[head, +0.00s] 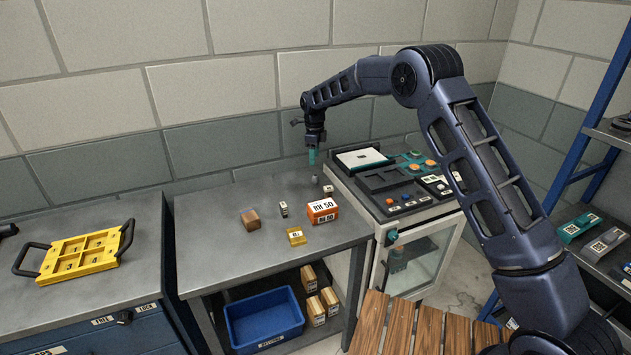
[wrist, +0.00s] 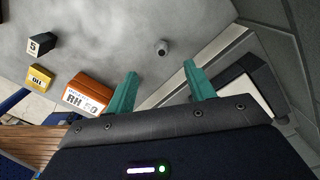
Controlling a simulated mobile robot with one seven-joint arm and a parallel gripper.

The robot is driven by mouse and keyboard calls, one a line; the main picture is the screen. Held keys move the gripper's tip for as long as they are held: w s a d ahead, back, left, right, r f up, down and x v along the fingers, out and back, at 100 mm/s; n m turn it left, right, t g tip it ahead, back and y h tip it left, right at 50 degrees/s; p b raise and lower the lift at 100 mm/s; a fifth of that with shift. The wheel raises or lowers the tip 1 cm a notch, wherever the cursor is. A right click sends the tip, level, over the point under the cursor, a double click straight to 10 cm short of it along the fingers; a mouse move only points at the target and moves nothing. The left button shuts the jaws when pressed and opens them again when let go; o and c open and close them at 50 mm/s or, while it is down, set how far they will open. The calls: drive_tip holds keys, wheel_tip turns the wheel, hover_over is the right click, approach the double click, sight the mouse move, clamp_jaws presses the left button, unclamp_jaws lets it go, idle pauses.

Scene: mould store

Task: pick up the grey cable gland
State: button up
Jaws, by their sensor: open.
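The grey cable gland (wrist: 163,47) is a small, short cylinder on the grey metal table. In the wrist view it lies beyond the fingertips, within the span between them. In the head view it appears as a tiny grey piece (head: 315,179) just below my gripper (head: 312,157), near the back right of the table. My gripper has two teal fingers, which also show in the wrist view (wrist: 156,78), spread apart with nothing between them. It hangs above the table, apart from the gland.
Near the gland stand an orange labelled box (head: 323,211), a small pale cube (head: 328,191), a yellow box (head: 296,237), a small dark block (head: 283,209) and a brown block (head: 251,219). A control-panel cabinet (head: 410,205) adjoins on the right. The table's left part is clear.

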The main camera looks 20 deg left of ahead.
sight(316, 177)
drive_tip(key=f, duration=1)
drive_tip(key=shift+w+d+f, duration=0.2)
drive_tip(key=shift+d+f, duration=0.05)
drive_tip(key=shift+f, duration=0.05)
drive_tip(key=c, duration=1)
